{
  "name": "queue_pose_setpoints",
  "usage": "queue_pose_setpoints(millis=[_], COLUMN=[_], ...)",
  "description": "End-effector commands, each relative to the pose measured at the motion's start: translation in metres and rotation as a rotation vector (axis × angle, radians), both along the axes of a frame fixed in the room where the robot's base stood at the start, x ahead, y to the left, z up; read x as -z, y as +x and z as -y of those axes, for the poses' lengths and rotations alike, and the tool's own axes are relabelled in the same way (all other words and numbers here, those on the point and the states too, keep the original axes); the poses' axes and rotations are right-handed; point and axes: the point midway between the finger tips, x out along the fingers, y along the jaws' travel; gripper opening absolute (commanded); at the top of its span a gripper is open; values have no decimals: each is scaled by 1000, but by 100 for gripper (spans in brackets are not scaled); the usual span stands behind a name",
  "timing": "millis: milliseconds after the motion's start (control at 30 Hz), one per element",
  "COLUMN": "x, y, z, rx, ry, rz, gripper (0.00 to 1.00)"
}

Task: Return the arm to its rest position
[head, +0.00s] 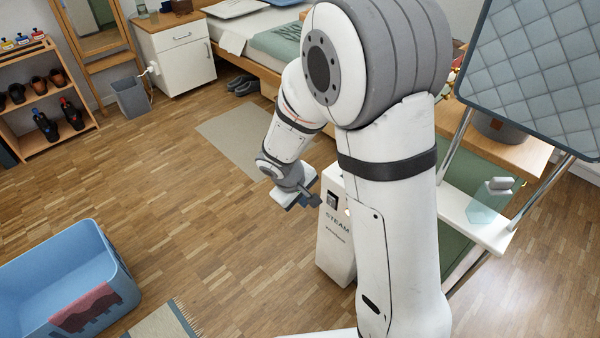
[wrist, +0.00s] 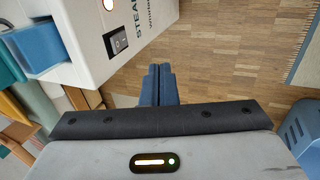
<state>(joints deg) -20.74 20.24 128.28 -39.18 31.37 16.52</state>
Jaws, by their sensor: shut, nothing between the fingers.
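My white arm with grey joints is bent in the middle of the head view, its forearm reaching down and away. My gripper (head: 314,201) hangs above the floor, just left of the white box marked STEAM (head: 335,238). In the wrist view the two blue-grey fingers of my gripper (wrist: 158,84) are together with nothing between them. The STEAM box also shows at the upper left of the wrist view (wrist: 82,58). No drawer front is clearly seen near the gripper.
The ironing board (head: 540,75) and its white shelf (head: 465,215) stand right of my arm. A blue basket (head: 105,275) with a red cloth is at lower left. A white drawer cabinet (head: 180,58) stands behind, beside the bed. The wooden floor at left centre is clear.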

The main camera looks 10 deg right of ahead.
Motion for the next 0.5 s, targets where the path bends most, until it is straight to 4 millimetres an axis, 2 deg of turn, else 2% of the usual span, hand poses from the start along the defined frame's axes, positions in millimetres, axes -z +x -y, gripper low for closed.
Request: queue_pose_setpoints(millis=[167,267,367,500], x=[-2,-25,-73,-161], y=[0,-3,-11,-38], z=[1,7,21,49], rx=[3,27,93,225], ry=[1,9,29,80], rz=[1,8,24,44], gripper=[0,0,0,0])
